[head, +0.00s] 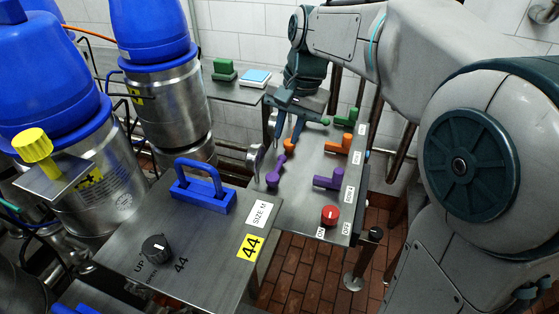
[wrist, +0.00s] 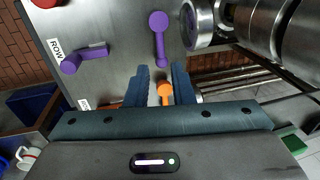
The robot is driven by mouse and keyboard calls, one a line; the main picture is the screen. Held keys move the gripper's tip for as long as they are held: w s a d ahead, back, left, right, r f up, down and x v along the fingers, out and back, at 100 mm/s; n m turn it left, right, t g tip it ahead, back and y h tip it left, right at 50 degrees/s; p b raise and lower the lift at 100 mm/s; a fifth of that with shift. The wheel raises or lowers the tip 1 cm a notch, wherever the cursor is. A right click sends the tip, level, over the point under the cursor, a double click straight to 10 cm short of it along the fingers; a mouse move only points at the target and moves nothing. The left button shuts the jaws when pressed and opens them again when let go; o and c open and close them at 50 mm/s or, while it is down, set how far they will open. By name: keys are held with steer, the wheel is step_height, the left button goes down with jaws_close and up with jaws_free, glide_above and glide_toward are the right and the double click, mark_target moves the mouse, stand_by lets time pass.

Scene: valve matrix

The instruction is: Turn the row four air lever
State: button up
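A steel valve panel (head: 307,205) carries paired levers in green, orange and purple, with a red knob (head: 330,214) at its near end. The left orange lever (head: 289,144) lies under my gripper (head: 288,132), partly hidden. In the wrist view this orange lever (wrist: 165,92) shows between the two spread fingers of my gripper (wrist: 161,72); whether they touch it I cannot tell. A left purple lever (head: 275,173) and a right purple lever (head: 329,180) are nearer. A right orange lever (head: 340,145) and a green lever (head: 347,119) are on the right side.
A steel cabinet with a blue handle (head: 202,187) and a black knob (head: 156,248) stands at the front left. Blue-topped steel tanks (head: 165,97) stand at the left. A steel cylinder (wrist: 197,25) stands close beside the panel. Brick floor (head: 305,270) is open below.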

mark_target(278, 167)
steer(key=f, duration=0.3)
steer(key=a+f, duration=0.1)
steer(key=f, duration=0.5)
steer(key=shift+w+a+f, duration=0.35)
steer(key=shift+a+f, duration=0.05)
steer(key=shift+c, duration=0.3)
jaws_close()
